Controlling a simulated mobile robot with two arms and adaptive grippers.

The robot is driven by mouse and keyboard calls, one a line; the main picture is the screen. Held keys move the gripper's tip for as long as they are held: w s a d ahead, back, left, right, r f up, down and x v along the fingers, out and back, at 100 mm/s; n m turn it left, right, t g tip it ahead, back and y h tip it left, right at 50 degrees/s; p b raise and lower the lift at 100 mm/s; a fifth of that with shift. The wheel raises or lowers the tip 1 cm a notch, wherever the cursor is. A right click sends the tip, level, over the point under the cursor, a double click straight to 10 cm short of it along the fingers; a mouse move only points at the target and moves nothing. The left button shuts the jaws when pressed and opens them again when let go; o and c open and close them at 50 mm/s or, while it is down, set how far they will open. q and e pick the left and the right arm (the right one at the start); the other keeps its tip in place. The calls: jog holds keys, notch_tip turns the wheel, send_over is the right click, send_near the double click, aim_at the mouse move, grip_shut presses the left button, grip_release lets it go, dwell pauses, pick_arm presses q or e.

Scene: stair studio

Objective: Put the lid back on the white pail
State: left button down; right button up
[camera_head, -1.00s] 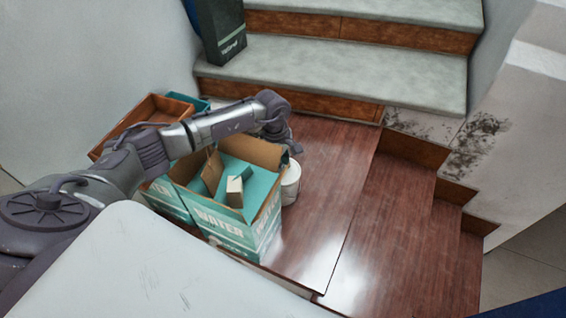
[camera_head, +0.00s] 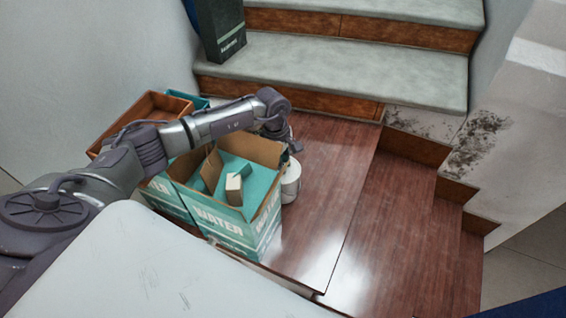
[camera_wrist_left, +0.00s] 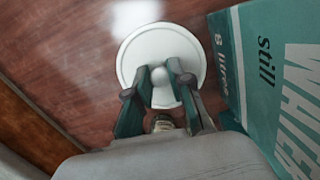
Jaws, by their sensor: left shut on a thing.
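The white pail (camera_head: 291,183) stands on the reddish-brown wooden floor, just right of the WATER box in the head view. My left gripper (camera_wrist_left: 159,80) is shut on the round knob of the white lid (camera_wrist_left: 137,47), which shows from above in the left wrist view. In the head view the gripper (camera_head: 291,148) is directly over the pail's top, partly hidden by my own wrist. The lid covers the pail in the wrist view, so I cannot tell whether it rests on the rim or hangs just above. My right gripper is not in view.
An open WATER box (camera_head: 232,220) stands close beside the pail; its side (camera_wrist_left: 262,75) is right of the lid in the wrist view. A brown crate (camera_head: 152,106) is behind my arm. Grey-topped stairs (camera_head: 345,68) rise behind. The floor right of the pail is clear.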

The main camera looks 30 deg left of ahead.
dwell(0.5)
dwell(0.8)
pick_arm(q)
jog(key=shift+f+b, duration=0.2)
jog(key=shift+b, duration=0.75)
dwell(0.5)
jog(key=shift+c, duration=2.4)
grip_release()
jog(key=shift+r, duration=0.1)
jog(key=shift+r+p, duration=1.8)
jog(key=shift+r, duration=1.65)
